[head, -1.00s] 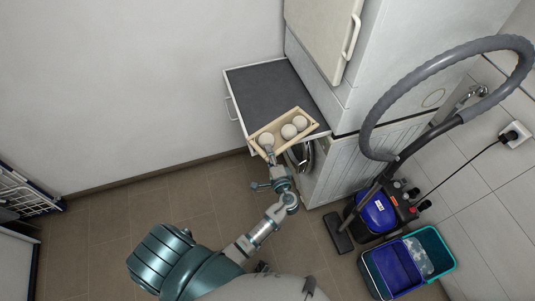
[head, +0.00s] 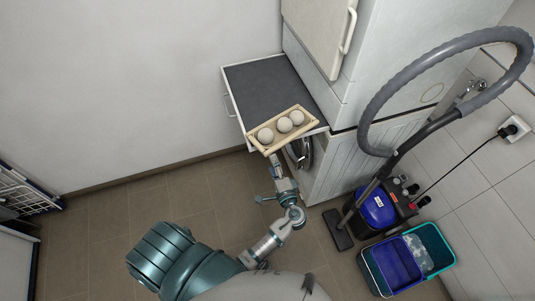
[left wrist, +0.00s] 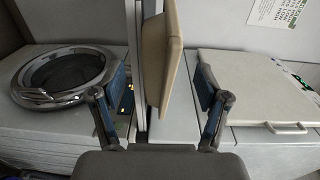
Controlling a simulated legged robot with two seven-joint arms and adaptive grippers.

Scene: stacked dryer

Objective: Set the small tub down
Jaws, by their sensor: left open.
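The small tub (head: 300,132) is a shallow tan tray holding three round pale balls (head: 284,125). It rests on the front edge of the dark pull-out shelf (head: 262,88). In the left wrist view its tan side (left wrist: 161,62) shows between and beyond the fingers. My left gripper (head: 275,162) is just in front of the tub, below it in the head view. In the left wrist view the left gripper (left wrist: 160,92) has its fingers spread wide, with the tub apart from them. My right gripper is not in view.
The shelf projects from the stacked white machines (head: 378,60). A round door (left wrist: 62,78) shows left in the left wrist view. A vacuum cleaner (head: 378,210) with a grey hose and blue and teal bins (head: 392,268) stand at the right.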

